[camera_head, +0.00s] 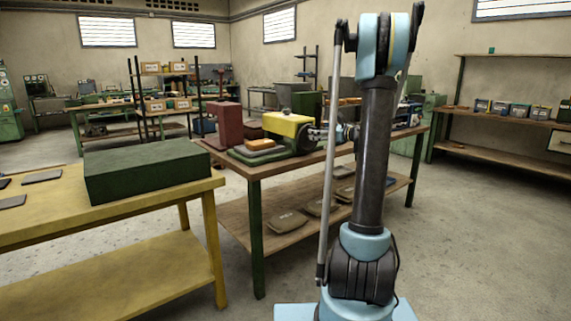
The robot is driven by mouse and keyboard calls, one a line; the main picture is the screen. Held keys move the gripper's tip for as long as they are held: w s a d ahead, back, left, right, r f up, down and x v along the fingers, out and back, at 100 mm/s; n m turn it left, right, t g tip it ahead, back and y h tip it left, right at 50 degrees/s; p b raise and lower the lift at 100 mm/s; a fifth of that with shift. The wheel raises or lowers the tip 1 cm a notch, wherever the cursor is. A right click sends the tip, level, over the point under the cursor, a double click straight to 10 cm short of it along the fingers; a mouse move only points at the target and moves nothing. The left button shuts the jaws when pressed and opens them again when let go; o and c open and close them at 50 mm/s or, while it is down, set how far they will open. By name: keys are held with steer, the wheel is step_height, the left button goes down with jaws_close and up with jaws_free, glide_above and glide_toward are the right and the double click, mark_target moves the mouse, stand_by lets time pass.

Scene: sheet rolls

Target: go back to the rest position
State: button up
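My arm stands in the middle-right of the head view, with its upright link in front of the brown work table (262,168). My gripper (317,133) shows small and dark at the far side of the arm, pointing left over the table. It is right beside a yellow block (285,124). I cannot tell whether it touches the block, or whether its fingers are open or shut. Part of the wrist is hidden behind the arm link.
A yellow table (130,278) with a dark green block (148,170) and flat dark pieces (42,177) is at the left. A dark red box (224,117) stands on the brown table. Shelves (505,118) with small boxes line the right wall. The floor at the right is clear.

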steer(key=s+a+f+n+g+h, duration=0.1)
steer(key=s+a+f+n+g, duration=0.15)
steer(key=s+n, duration=0.45)
steer(key=s+a+f+n+g+h, duration=0.15)
steer(key=s+a, duration=0.25)
steer(key=s, duration=0.7)
steer(key=s+a+f+n+g+h, duration=0.1)
steer(key=s+a+f+n+g, duration=0.25)
steer(key=s+n, duration=0.4)
steer(key=s+d+f+n+g+h, duration=0.1)
steer(key=s+d+f+n+h, duration=0.1)
steer(key=s, duration=0.7)
steer(key=s+d+f+n+g+h, duration=0.1)
steer(key=s+d+f+n+h, duration=0.1)
steer(key=s+f+n, duration=0.3)
steer(key=s+d+f+n+g+h, duration=0.1)
steer(key=s+d+f+n+h, duration=0.2)
steer(key=s, duration=1.1)
step_height(320, 180, down, 4)
steer(key=shift+d+r, duration=0.1)
steer(key=shift+d, duration=0.6)
